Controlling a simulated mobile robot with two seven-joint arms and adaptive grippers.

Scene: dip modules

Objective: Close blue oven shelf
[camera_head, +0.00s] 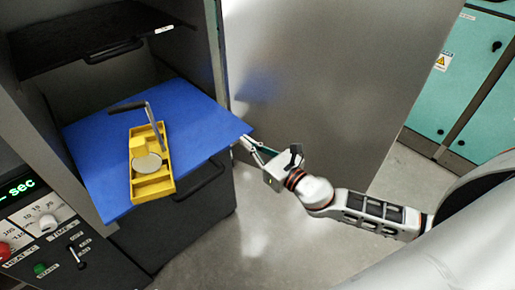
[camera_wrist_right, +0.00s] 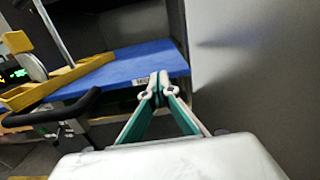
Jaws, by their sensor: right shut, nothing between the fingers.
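The blue oven shelf (camera_head: 205,125) is pulled out of the oven and carries a yellow tray (camera_head: 139,188). A dark handle (camera_head: 198,181) hangs below its front edge; it also shows in the right wrist view (camera_wrist_right: 62,111). My right gripper (camera_head: 243,139) is shut and empty at the right front corner of the shelf. In the right wrist view its fingertips (camera_wrist_right: 157,85) are together close to the shelf's edge (camera_wrist_right: 150,62); whether they touch it I cannot tell. My left gripper is not in view.
A black shelf (camera_head: 90,38) with its own handle sits above. The grey oven door (camera_head: 310,80) stands open on the right. A control panel (camera_head: 45,222) is at lower left. Teal cabinets (camera_head: 465,75) stand at far right. Open floor lies in front.

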